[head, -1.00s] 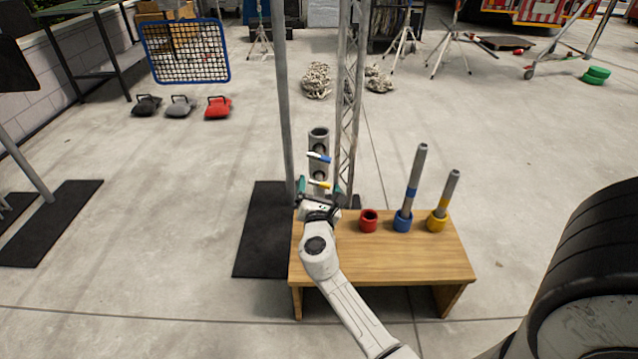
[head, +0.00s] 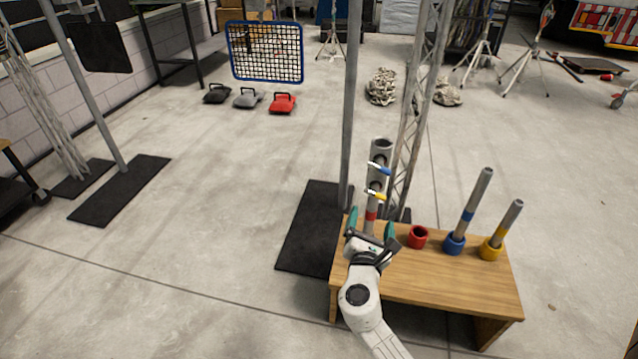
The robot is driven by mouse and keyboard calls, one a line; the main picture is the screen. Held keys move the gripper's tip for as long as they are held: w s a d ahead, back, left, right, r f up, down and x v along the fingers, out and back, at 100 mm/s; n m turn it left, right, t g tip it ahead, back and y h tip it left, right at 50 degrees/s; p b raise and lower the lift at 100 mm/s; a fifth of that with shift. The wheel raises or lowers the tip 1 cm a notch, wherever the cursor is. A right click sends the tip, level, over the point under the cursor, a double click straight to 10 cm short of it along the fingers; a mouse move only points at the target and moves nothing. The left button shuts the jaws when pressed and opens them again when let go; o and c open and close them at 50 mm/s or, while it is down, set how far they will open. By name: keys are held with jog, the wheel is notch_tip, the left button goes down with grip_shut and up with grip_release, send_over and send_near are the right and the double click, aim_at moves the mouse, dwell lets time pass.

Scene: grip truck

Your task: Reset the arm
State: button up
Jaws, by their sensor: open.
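My gripper (head: 371,222) is open over the left end of the wooden bench, its two green fingers apart. My white arm reaches up to it from below. Just beyond the fingers a grey upright pipe (head: 380,150) stands, with a blue-and-white handle (head: 379,168) and a yellow-and-white handle (head: 375,195) on it. A red band (head: 371,215) shows low on this pipe, between the fingers; I cannot tell whether they touch it. On the bench (head: 430,284) are an empty red cup (head: 418,238), a blue cup (head: 454,245) and a yellow cup (head: 490,249), the last two holding tilted grey rods.
A metal pole (head: 350,110) and a lattice truss (head: 415,120) rise behind the bench. A black mat (head: 308,235) lies to its left. Three weights, one of them red (head: 282,103), sit on the floor before a blue-framed net (head: 265,52).

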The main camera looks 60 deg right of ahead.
jog(key=s+a+f+m+g+y, duration=0.5)
jog(key=s+m, duration=0.3)
jog(key=m, duration=0.6)
jog(key=s+a+f+m+g+y, duration=0.1)
jog(key=s+a+f+m+y, duration=0.15)
jog(key=a+y, duration=0.55)
jog(key=s+a+f+m+y, duration=0.2)
jog(key=s+a+m+y, duration=0.15)
jog(key=a, duration=0.85)
notch_tip(320, 180, up, 19)
jog(key=w+n+p, duration=0.1)
jog(key=p, duration=1.8)
jog(key=shift+d+r, duration=0.2)
jog(key=shift+d, duration=0.1)
jog(key=shift+w, duration=0.1)
jog(key=shift+c, duration=0.3)
